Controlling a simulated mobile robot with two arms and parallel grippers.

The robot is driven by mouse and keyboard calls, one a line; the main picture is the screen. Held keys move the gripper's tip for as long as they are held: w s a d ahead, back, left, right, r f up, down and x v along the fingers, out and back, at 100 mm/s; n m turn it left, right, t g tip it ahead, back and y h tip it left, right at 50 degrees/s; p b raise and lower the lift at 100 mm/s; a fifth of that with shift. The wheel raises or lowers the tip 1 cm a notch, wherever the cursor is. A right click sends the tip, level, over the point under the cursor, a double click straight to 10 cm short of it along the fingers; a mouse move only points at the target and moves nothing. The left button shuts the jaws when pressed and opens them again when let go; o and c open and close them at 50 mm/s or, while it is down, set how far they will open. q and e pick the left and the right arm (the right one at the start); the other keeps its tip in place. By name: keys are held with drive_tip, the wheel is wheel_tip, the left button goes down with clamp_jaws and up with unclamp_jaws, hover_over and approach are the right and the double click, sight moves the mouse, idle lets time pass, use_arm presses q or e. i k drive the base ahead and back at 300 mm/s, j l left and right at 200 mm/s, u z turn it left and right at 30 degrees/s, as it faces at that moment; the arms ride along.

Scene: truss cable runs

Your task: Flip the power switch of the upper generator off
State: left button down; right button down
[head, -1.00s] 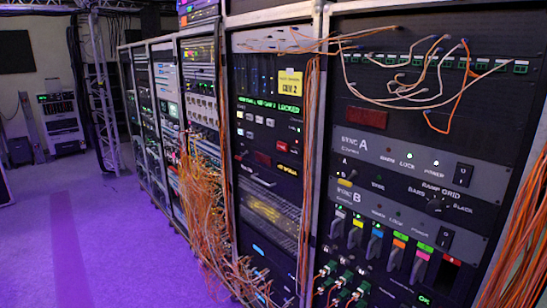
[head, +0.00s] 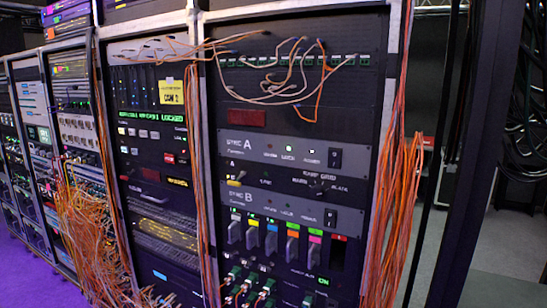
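The upper generator, a grey panel marked SYNC A (head: 262,147), is in the right-hand rack in the head view. Its black power switch (head: 335,158) is at the panel's right end, beside the POWER label. Two lamps on this panel, near LOCK and POWER, glow white. The rocker's tilt is too small to tell. A second grey panel marked SYNC B (head: 262,199) sits below, with its own black switch (head: 330,218); its lamps look dim. Neither of my grippers is in view.
Between the panels is a black strip with a small lever (head: 236,178) and a knob (head: 319,187). Orange cables (head: 392,210) hang along the rack's right edge. Loose patch cables (head: 285,80) droop above. A dark upright post (head: 465,170) stands to the right.

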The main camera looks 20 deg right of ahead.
sight(334, 160)
drive_tip(key=k+l+z, duration=0.15)
drive_tip(key=k+z, duration=0.15)
drive_tip(key=k, duration=0.15)
drive_tip(key=k+l+z, duration=0.25)
drive_tip(key=k, duration=0.25)
